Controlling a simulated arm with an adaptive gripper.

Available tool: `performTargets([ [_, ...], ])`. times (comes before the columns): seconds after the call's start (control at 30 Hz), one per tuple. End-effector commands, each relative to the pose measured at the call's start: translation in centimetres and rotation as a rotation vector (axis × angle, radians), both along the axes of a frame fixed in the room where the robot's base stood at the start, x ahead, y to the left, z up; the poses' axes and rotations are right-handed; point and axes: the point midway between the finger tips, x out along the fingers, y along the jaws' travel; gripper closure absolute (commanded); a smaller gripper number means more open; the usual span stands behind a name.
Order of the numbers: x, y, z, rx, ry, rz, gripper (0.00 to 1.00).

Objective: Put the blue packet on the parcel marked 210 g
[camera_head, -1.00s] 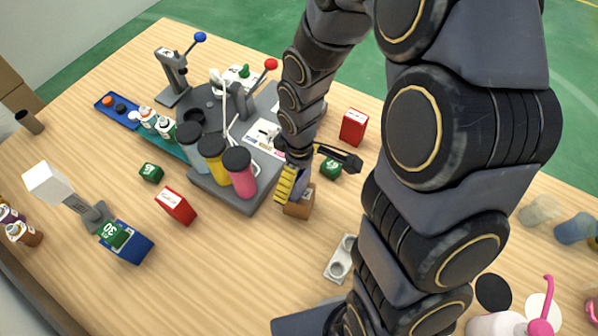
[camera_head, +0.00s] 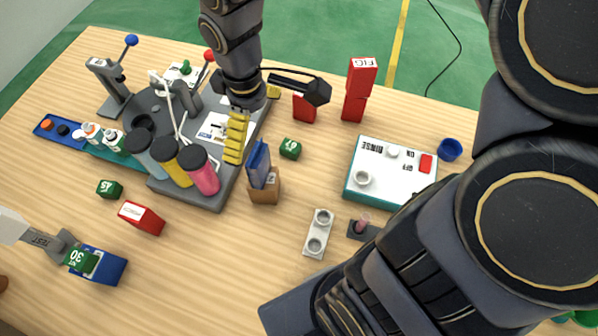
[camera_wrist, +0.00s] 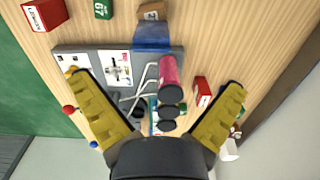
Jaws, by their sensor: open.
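The blue packet (camera_head: 258,165) stands upright, slightly tilted, on top of or against the back of the small brown parcel (camera_head: 264,188) in the head view. In the wrist view the blue packet (camera_wrist: 152,36) is ahead of the fingers, with the brown parcel (camera_wrist: 152,10) just beyond it. A label shows on the parcel, but I cannot read its mark. My gripper (camera_head: 250,125) is open and empty, up and left of the packet and apart from it. Its yellow fingers are spread wide in the wrist view (camera_wrist: 158,90), with nothing between them.
A grey station (camera_head: 215,195) with several coloured bottles stands left of the parcel. A green block (camera_head: 290,149) is behind it on the right, and a stack of red boxes (camera_head: 358,90) stands farther back. A white panel (camera_head: 391,172) lies right. Bare table lies in front.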

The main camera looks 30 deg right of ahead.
Motion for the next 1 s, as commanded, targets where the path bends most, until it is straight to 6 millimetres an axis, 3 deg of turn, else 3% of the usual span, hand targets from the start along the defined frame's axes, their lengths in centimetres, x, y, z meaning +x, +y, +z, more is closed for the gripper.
performTargets([
  [0.2,-8.4,-1.2,3.2,-0.046,0.058,-0.336,0.00],
  [0.4,-14.4,-1.3,4.2,-0.055,0.113,-0.621,0.00],
  [0.57,-16.0,-1.1,4.3,-0.051,0.129,-0.711,0.00],
  [1.0,-16.0,-1.1,4.3,-0.051,0.131,-0.712,0.00],
])
